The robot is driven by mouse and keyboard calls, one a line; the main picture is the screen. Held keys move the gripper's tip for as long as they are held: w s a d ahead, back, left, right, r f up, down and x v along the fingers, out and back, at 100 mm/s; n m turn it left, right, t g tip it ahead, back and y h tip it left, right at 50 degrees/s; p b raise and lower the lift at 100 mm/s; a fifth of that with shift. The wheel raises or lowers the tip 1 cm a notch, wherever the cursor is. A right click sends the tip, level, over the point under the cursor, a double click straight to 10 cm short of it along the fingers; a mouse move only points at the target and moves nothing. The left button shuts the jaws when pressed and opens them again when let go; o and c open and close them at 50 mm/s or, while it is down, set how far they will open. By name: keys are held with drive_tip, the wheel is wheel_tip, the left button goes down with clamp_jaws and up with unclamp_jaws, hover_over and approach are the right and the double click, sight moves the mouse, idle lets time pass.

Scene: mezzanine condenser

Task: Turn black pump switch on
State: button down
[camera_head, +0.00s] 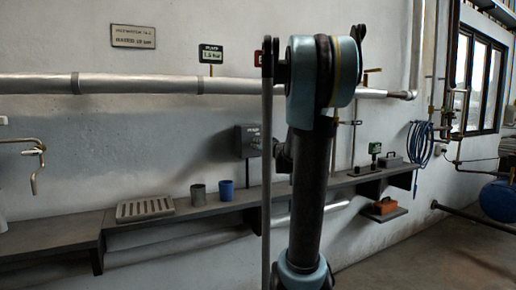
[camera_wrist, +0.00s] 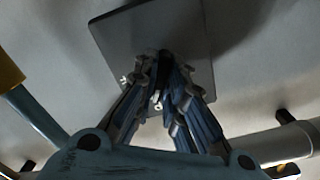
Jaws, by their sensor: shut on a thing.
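The dark grey switch box (camera_head: 249,141) is mounted on the wall, just left of my arm in the head view. Small pale lettering shows on its face, too small to read. In the wrist view the dark box face (camera_wrist: 125,33) fills the upper middle, with small white marks on it. My gripper (camera_wrist: 165,62) reaches to this face, its blue-padded fingers drawn together. It is shut on the black pump switch, which the fingers hide, so its position cannot be told. In the head view my arm hides most of the gripper.
A long pipe (camera_head: 140,83) runs along the wall above the box. A shelf (camera_head: 75,231) below holds a slotted grate (camera_head: 145,208), a grey cup (camera_head: 198,194) and a blue cup (camera_head: 226,190).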

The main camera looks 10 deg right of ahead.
drive_tip(key=shift+d, duration=0.1)
idle(0.5)
drive_tip(key=c, duration=1.7)
unclamp_jaws()
drive_tip(key=shift+w, duration=0.1)
drive_tip(key=shift+o, duration=0.2)
drive_tip(key=v, duration=1.2)
